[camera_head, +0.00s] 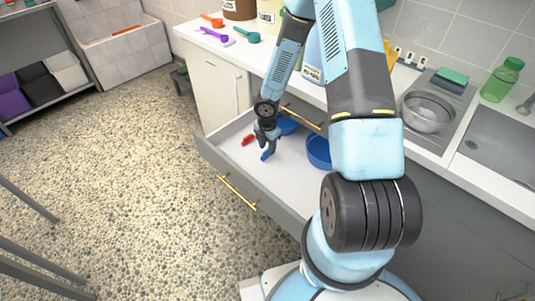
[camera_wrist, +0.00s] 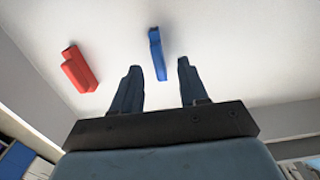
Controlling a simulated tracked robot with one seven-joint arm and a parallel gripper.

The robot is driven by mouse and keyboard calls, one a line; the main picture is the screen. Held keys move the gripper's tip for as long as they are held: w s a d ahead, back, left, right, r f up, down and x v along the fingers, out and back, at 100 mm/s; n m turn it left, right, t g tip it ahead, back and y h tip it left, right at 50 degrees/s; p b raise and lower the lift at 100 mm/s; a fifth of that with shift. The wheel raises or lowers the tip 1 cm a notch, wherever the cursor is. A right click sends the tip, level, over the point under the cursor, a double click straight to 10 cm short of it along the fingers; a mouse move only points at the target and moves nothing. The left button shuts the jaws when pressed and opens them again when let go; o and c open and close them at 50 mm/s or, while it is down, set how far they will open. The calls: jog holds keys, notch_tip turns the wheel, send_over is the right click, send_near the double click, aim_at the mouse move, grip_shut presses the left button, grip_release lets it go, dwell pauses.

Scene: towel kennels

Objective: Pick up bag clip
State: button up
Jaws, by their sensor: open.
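A slim blue clip-like piece (camera_wrist: 157,50) lies on the white floor of the open drawer. It also shows in the head view (camera_head: 265,156), just below my fingers. A thicker red clip-like piece (camera_wrist: 80,70) lies apart to its left; it also shows in the head view (camera_head: 248,140). I cannot tell for certain which one is the bag clip. My gripper (camera_wrist: 158,68) is open and points down into the drawer, with the blue piece between its fingers in the picture. In the head view my gripper (camera_head: 268,147) is low over the drawer floor. I see no contact.
The pulled-out drawer (camera_head: 208,150) has raised walls around my gripper. Blue bowls stand in it, one behind my gripper (camera_head: 288,126) and one to the right (camera_head: 317,153). The counter (camera_head: 245,55) above carries scoops and containers. The drawer floor in front of my fingers is clear.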

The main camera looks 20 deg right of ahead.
aim_at(267, 151)
jog(key=shift+w+f, duration=0.1)
jog(key=shift+f, duration=1.65)
grip_shut()
